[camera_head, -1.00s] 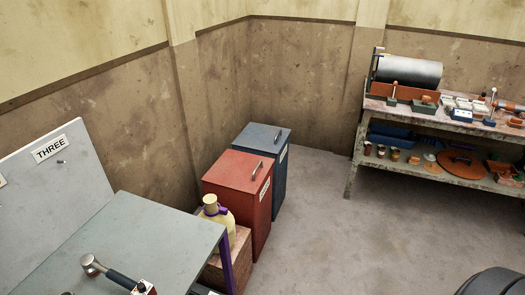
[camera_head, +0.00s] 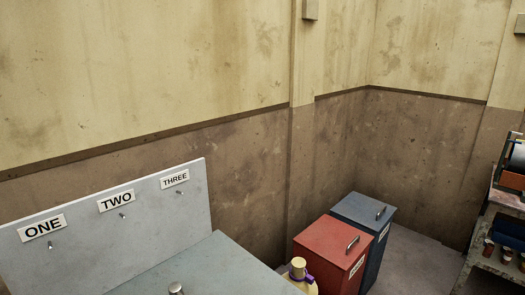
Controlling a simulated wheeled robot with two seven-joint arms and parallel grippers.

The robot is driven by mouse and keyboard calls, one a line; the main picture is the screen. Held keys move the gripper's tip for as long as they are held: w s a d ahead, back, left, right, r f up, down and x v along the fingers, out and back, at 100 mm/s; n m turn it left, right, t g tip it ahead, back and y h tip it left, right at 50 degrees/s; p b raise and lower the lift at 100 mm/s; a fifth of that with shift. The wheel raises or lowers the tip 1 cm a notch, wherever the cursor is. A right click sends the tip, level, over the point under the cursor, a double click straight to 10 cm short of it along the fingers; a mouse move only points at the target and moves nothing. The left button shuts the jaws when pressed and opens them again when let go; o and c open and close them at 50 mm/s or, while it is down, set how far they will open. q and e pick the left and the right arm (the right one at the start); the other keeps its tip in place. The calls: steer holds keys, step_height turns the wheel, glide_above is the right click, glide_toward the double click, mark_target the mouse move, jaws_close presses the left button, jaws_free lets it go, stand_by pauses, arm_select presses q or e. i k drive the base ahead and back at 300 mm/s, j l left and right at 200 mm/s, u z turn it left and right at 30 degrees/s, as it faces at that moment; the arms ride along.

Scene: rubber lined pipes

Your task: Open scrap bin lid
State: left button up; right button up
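Two lidded bins stand side by side in the corner. The red bin (camera_head: 326,253) is nearer and the blue bin (camera_head: 371,225) is behind it to the right. Both lids look closed, and each has a dark handle on top: the red bin's handle (camera_head: 352,244) and the blue bin's handle (camera_head: 381,212). Each front carries a white label that is too small to read, so I cannot tell which is the scrap bin. The lower part of the red bin is cut off by the frame. Neither of my grippers is in view.
A grey bench (camera_head: 215,268) with a back panel (camera_head: 95,235) labelled ONE, TWO and THREE stands at the left. A yellow jug (camera_head: 298,272) stands between it and the red bin. Shelving (camera_head: 488,235) is at the right edge. Some floor (camera_head: 415,262) is clear between.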

mark_target(370, 213)
steer(key=i+l+z, duration=0.15)
steer(key=z, duration=0.35)
steer(key=i+l+z, duration=0.2)
steer(key=l+z, duration=0.25)
steer(key=j, duration=0.1)
